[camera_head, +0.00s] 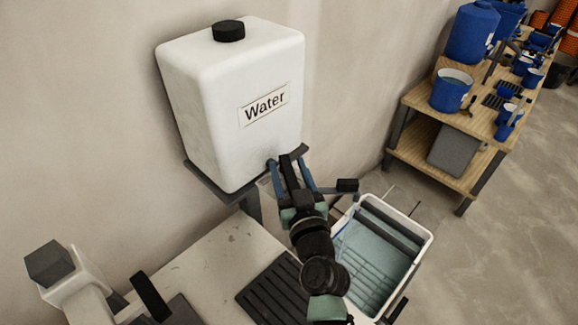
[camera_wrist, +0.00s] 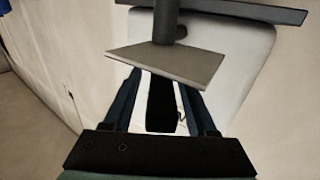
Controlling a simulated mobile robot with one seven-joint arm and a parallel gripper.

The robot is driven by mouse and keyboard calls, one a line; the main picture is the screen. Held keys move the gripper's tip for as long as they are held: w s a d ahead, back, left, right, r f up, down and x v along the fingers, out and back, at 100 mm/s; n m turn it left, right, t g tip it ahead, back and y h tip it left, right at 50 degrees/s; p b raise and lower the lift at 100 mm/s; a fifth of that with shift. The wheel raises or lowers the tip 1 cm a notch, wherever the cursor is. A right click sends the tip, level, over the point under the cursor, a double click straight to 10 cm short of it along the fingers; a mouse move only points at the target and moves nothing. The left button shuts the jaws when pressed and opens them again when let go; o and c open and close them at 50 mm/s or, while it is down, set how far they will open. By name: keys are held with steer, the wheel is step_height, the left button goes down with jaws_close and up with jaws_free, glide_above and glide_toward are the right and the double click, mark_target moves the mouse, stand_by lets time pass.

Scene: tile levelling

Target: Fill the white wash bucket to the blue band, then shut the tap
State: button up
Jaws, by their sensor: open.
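The white wash bucket (camera_head: 427,240) stands at the lower right in the head view, with bluish water inside. The white water tank (camera_head: 200,85) has a black cap and a "Water" label. My gripper (camera_head: 288,166) is at the tank's lower front edge, its blue fingers spread. In the wrist view my gripper (camera_wrist: 161,88) has a dark bar between its fingers; I cannot tell whether this is the tap handle or whether they touch. The tap's spout and any flow are hidden.
A dark bracket (camera_head: 213,187) carries the tank against the wall. A pale bench top (camera_head: 215,258) with a black ribbed mat (camera_head: 270,290) lies below. Dark rollers (camera_head: 390,225) cross the bucket. A wooden shelf unit (camera_head: 420,110) with blue buckets stands at the right; floor between is clear.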

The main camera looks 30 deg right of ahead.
steer(key=shift+w, duration=0.1)
jaws_close()
stand_by(0.3)
stand_by(1.1)
